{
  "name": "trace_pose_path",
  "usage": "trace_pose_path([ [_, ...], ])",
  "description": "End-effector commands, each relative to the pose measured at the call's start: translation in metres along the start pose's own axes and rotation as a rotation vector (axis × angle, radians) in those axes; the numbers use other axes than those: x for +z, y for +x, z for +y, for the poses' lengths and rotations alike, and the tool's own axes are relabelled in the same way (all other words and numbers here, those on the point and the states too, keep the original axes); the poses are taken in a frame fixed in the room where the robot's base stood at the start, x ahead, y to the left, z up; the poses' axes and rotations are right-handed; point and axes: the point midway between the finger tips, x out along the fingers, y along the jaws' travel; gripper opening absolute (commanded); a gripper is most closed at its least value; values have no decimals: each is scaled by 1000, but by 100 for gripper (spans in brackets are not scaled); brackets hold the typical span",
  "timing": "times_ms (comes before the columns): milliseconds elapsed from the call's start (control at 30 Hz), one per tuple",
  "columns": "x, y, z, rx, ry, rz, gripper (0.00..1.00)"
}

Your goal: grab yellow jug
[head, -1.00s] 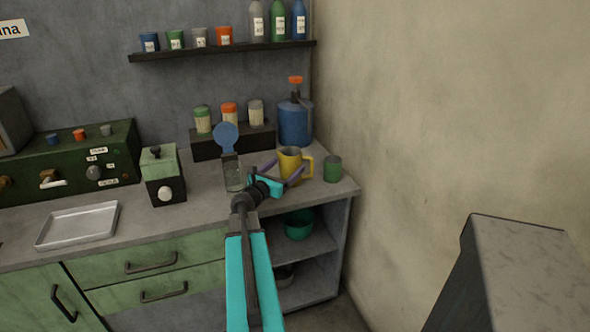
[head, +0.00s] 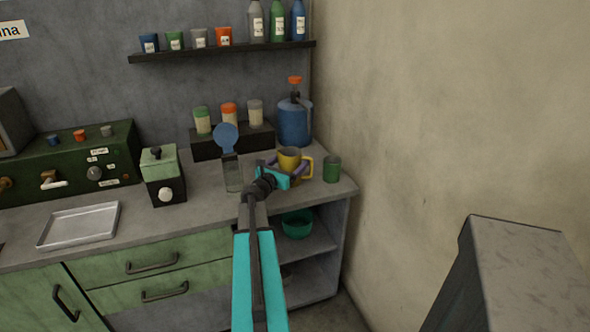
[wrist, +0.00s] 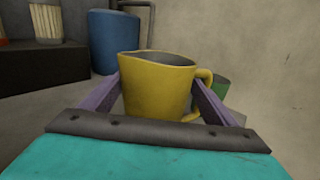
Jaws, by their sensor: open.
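The yellow jug (head: 290,158) stands upright on the grey counter near its right end, with its handle to the right. It fills the middle of the wrist view (wrist: 158,85), its dark inside showing at the top. My gripper (head: 287,168) is open, with its purple fingers on either side of the jug. In the wrist view my gripper (wrist: 160,98) has the left finger beside the jug's body and the right finger by the handle side. Whether either finger touches the jug I cannot tell. The jug's lower part is hidden by my gripper.
A green cup (head: 332,170) stands close to the right of the jug. A blue canister (head: 295,122) with a pump stands behind. A clear container with a raised blue lid (head: 226,137) is to the left. The wall bounds the right side.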

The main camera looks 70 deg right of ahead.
Motion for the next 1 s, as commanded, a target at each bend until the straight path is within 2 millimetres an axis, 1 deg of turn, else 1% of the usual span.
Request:
trace_pose_path([
  [333, 0, 0, 1, 0, 0, 0, 81],
  [367, 0, 0, 1, 0, 0, 0, 78],
  [500, 0, -1, 1, 1, 0, 0, 54],
  [667, 0, -1, 1, 1, 0, 0, 27],
  [700, 1, -1, 1, 1, -1, -2, 25],
  [1000, 1, -1, 1, 1, -1, -1, 25],
])
